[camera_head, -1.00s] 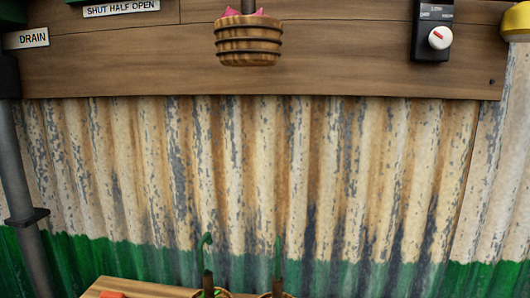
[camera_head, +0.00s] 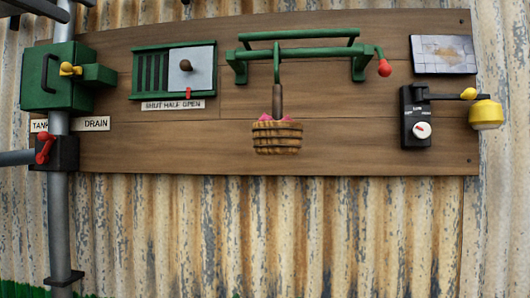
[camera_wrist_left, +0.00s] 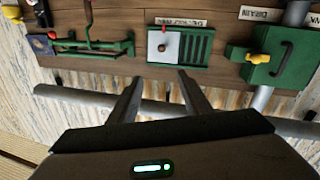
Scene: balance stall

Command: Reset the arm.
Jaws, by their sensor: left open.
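My left gripper (camera_wrist_left: 160,76) shows in the left wrist view, open and empty, with its two dark fingers apart and pointing toward the wooden board. In that view the board's fittings appear upside down beyond the fingertips; I see no contact. In the head view no gripper is clear. The green bar mechanism (camera_head: 297,37) has a red-ended crank (camera_head: 384,67) at its right. A woven basket (camera_head: 277,138) with pink contents hangs from it on a rod. My right gripper is in neither view.
The wooden board (camera_head: 340,150) also carries a green box (camera_head: 50,80) with a yellow handle, a red valve (camera_head: 45,148), a shutter (camera_head: 190,68), a black dial box (camera_head: 416,135) and a yellow weight (camera_head: 487,114). Corrugated wall (camera_head: 270,240) lies below.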

